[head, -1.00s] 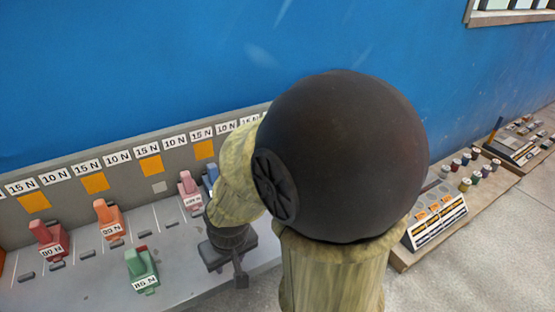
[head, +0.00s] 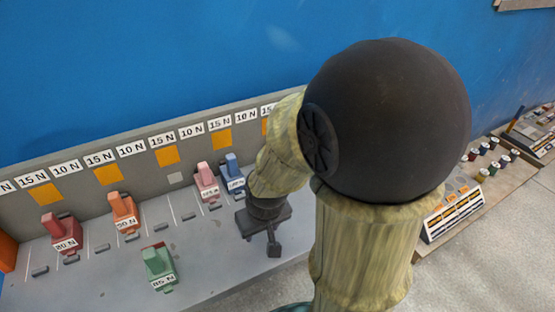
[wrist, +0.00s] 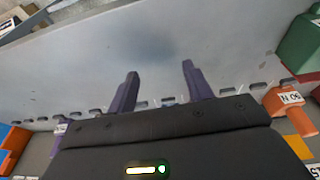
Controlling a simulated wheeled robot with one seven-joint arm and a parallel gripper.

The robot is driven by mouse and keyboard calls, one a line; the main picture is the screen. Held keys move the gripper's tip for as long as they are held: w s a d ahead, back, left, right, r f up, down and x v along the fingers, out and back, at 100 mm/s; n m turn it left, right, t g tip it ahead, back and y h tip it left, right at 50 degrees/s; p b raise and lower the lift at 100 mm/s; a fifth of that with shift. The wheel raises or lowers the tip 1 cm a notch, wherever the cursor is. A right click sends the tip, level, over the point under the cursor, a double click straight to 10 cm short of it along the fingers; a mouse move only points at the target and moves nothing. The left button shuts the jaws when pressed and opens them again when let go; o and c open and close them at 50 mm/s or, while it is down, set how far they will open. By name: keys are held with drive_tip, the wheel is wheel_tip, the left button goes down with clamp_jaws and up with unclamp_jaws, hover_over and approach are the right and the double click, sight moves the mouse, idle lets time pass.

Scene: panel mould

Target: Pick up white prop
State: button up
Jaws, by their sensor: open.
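I cannot make out a white prop in either view. The props I see are coloured blocks with white labels: a red 80 N prop (head: 62,233), an orange 90 N prop (head: 123,211), a green 85 N prop (head: 158,268), a pink prop (head: 206,180) and a blue prop (head: 232,172). My gripper (head: 272,246) hangs over the right part of the grey bench. In the wrist view, its two dark purple fingers (wrist: 160,69) are apart with nothing between them. My arm hides the bench's right end in the head view.
The grey bench (head: 110,277) has a back panel with newton labels and orange squares. Small dark slots line its top. A blue wall (head: 150,70) rises behind. At the right, a low table (head: 470,215) holds a labelled rack and several small coloured cylinders.

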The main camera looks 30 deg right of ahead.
drive_tip(key=w+d+f+n+t+p, duration=0.1)
drive_tip(key=w+d+t, duration=0.1)
drive_tip(key=w+d, duration=0.1)
drive_tip(key=w+d+f+n+t+y+p, duration=0.1)
drive_tip(key=w+d+f+t, duration=0.1)
drive_tip(key=w+d, duration=0.1)
drive_tip(key=w+d+f+t, duration=0.1)
drive_tip(key=w+d+f, duration=0.1)
drive_tip(key=w+d, duration=0.1)
drive_tip(key=shift+w+d+f+n+t+p, duration=0.25)
drive_tip(key=shift+w+n+t+p, duration=0.1)
drive_tip(key=shift+n+t+p, duration=0.05)
drive_tip(key=d+r+t, duration=0.1)
drive_tip(key=t, duration=0.1)
drive_tip(key=w+d+r+t+y+p, duration=0.1)
drive_tip(key=d+t, duration=0.1)
drive_tip(key=shift+w, duration=0.2)
drive_tip(key=s+d+r+m+t+h+p, duration=0.1)
drive_tip(key=d+r+m+t, duration=0.1)
drive_tip(key=d+r+t, duration=0.3)
drive_tip(key=shift+m, duration=0.3)
drive_tip(key=shift+r, duration=0.1)
drive_tip(key=w+p, duration=0.2)
drive_tip(key=w, duration=1)
drive_tip(key=shift+a, duration=0.25)
